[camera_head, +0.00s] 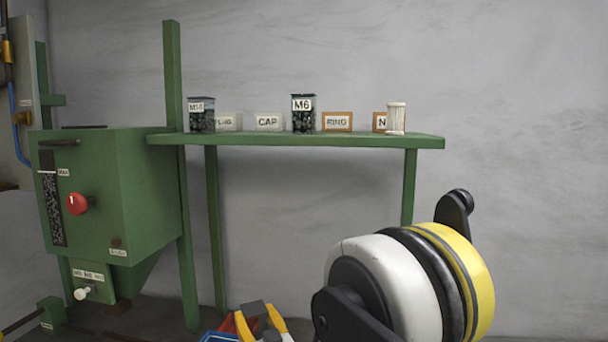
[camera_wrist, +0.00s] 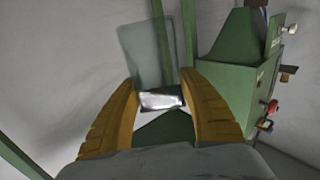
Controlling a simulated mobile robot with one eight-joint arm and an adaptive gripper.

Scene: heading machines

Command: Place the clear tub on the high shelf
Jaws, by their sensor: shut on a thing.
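My gripper (camera_wrist: 162,88) has yellow fingers closed around a see-through, grey-green tub (camera_wrist: 148,52), which I take to be the clear tub. A bright pale patch shows at its near end between the fingers; I cannot tell if it is a label. In the head view my gripper (camera_head: 260,318) is low at the bottom edge, below the shelf, and the tub cannot be made out there. The high green shelf (camera_head: 300,140) stands against the wall. It carries a dark-filled M16 tub (camera_head: 201,116) at left and an M6 tub (camera_head: 303,115) near the middle.
Label blocks CAP (camera_head: 268,122) and RING (camera_head: 337,122) and a white ribbed cylinder (camera_head: 396,118) also stand on the shelf. Narrow gaps lie between them. A green machine (camera_head: 150,195) adjoins the shelf at left. Red and blue items show beside my gripper.

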